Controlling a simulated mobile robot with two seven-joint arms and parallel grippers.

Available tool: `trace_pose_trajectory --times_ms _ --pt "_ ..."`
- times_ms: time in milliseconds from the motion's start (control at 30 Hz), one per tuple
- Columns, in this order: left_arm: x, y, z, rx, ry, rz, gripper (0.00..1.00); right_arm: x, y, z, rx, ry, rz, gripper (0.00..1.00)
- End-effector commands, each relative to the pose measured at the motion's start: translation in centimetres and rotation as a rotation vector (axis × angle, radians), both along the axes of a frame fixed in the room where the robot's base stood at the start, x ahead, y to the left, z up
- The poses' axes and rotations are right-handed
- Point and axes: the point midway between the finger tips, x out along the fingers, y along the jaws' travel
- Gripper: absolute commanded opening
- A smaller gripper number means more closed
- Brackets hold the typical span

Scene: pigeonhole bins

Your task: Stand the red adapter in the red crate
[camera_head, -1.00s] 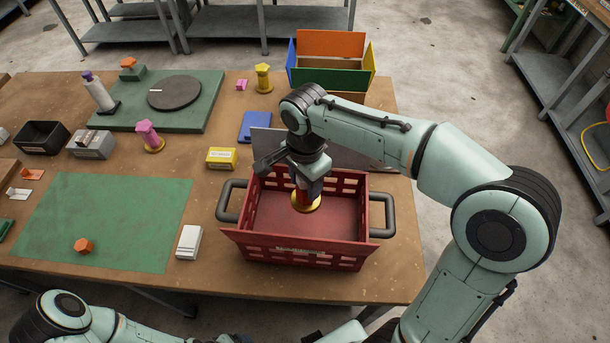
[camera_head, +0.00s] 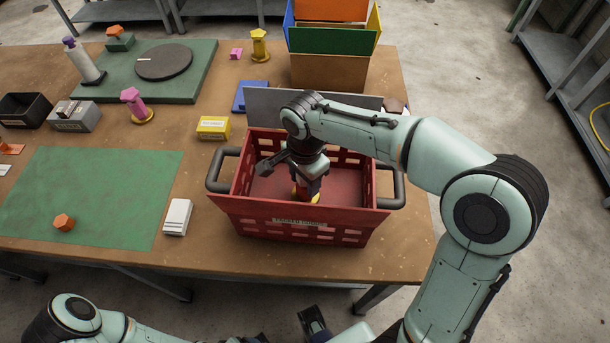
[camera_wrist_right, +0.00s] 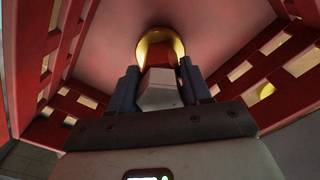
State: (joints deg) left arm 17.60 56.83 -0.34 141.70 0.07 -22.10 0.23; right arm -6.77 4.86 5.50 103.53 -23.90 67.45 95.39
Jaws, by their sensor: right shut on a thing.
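The red adapter (camera_head: 299,189), with a round yellow base, is inside the red crate (camera_head: 300,222). My right gripper (camera_head: 308,184) points down into the crate and is shut on the adapter. In the right wrist view the yellow base (camera_wrist_right: 153,44) shows beyond the gripper fingers (camera_wrist_right: 160,84), over the crate's red floor. The adapter looks upright. I cannot tell whether its base touches the floor. A dark end piece at the bottom edge (camera_head: 314,322) seems to be my left gripper; its fingers are not clear.
The crate has dark side handles and slotted walls. A grey panel (camera_head: 262,103) stands behind it. A yellow box (camera_head: 213,128), a white block (camera_head: 177,217) and a pink adapter (camera_head: 135,105) are to the left. The green mat (camera_head: 95,195) is mostly clear.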

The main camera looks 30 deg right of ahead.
Motion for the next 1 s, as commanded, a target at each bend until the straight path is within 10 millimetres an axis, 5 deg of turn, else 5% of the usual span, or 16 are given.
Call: trace_pose_trajectory --times_ms 1000 --pt "-0.3 0.0 -1.0 0.000 0.003 0.000 0.83 0.0 0.0 -1.4 0.000 -0.001 0.000 0.00"
